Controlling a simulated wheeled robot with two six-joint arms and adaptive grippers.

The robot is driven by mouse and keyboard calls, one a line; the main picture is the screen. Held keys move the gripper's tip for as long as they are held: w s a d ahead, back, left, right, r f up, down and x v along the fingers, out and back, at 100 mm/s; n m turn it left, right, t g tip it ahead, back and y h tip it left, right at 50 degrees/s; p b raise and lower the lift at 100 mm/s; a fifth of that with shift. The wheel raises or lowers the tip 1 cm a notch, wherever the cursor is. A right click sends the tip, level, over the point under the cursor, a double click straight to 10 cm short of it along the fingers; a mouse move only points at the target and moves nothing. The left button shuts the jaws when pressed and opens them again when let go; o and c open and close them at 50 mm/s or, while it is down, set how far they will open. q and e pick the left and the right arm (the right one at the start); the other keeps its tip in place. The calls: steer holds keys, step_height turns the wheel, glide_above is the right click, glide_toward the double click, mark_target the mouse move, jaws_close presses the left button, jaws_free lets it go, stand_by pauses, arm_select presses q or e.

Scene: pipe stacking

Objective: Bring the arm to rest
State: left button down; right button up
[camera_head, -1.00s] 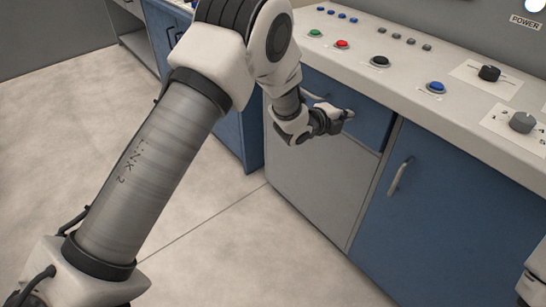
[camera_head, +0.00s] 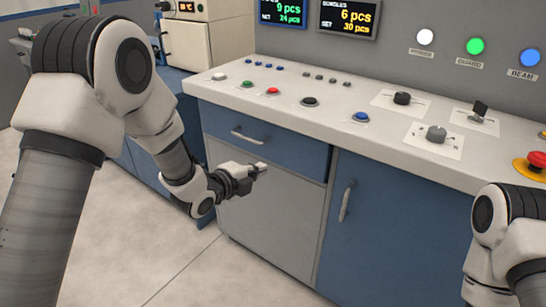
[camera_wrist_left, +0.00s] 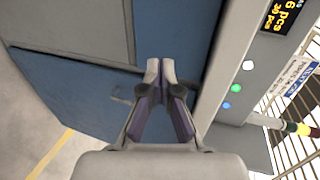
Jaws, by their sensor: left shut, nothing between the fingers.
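My left arm comes in from the left in the head view, bent at the elbow. Its gripper (camera_head: 256,170) is in front of the blue and grey cabinet, below the console top. The left gripper also shows in the left wrist view (camera_wrist_left: 160,72), with its fingertips close together and nothing between them. Part of my right arm (camera_head: 510,240) shows at the right edge of the head view; its gripper is out of the frame.
The console top (camera_head: 290,95) carries several buttons and knobs, with a red emergency button (camera_head: 531,165) at right. Below are a blue drawer (camera_head: 280,145) and a blue door (camera_head: 390,230) with a handle (camera_head: 346,202). Bare floor (camera_head: 190,270) lies in front.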

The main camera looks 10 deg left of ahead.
arm_select(q)
steer(key=s+f+n+g+y, duration=0.1)
steer(key=s+f, duration=0.2)
steer(key=f, duration=0.4)
steer(key=s+a+f+n+g, duration=0.1)
steer(key=s+f+g, duration=0.1)
steer(key=s+f, duration=0.3)
steer(key=s+f+n+g+y, duration=0.1)
steer(key=s+f, duration=0.1)
steer(key=f, duration=0.6)
steer(key=s+a+f+n+g+y, duration=0.1)
steer(key=s+f+n+g, duration=0.1)
steer(key=s+f, duration=0.3)
steer(key=s+a+f+n+g, duration=0.2)
steer(key=s+f+n, duration=0.15)
steer(key=s, duration=0.35)
steer(key=s+a+f+n+g+y, duration=0.1)
steer(key=s+a+f+n+g, duration=0.15)
steer(key=s+n, duration=0.55)
steer(key=s+a+f+n+g+y, duration=0.1)
steer(key=s+n+g+y, duration=0.15)
steer(key=s+n, duration=0.45)
step_height(320, 180, up, 18)
steer(key=s+p, duration=0.2)
steer(key=p, duration=1.5)
steer(key=shift+h+p, duration=0.3)
steer(key=shift+h, duration=0.05)
steer(key=shift+m, duration=0.25)
